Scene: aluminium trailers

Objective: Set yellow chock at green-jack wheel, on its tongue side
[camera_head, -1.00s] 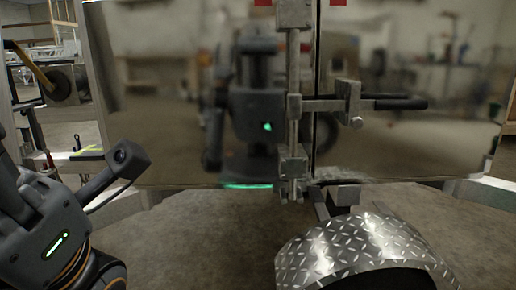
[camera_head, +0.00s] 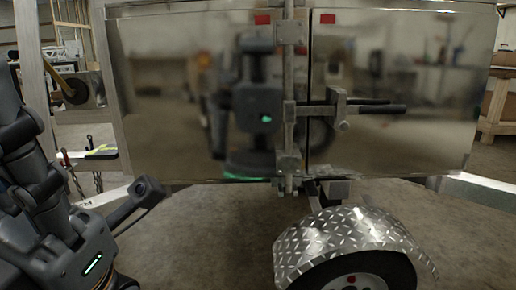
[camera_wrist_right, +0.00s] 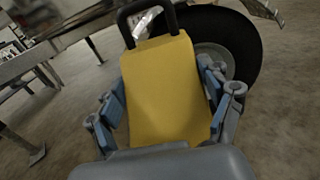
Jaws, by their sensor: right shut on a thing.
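The yellow chock (camera_wrist_right: 163,85), with a black handle at its far end, fills the middle of the right wrist view. My right gripper (camera_wrist_right: 165,105) is shut on it, with blue-padded fingers on both sides. A black tyre with a pale hub (camera_wrist_right: 240,45) stands just beyond the chock, on its right; whether they touch cannot be told. In the head view a trailer wheel (camera_head: 352,284) shows low down under a diamond-plate fender (camera_head: 345,238). No green jack shows, so I cannot tell which trailer this wheel belongs to. My left arm is at left; its fingers are out of view.
A polished trailer body (camera_head: 170,120) with a latch bar (camera_head: 365,107) stands straight ahead and mirrors me. Trailer rails cross the left of the right wrist view (camera_wrist_right: 60,40). Concrete floor (camera_head: 200,235) is clear between my left arm and the fender.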

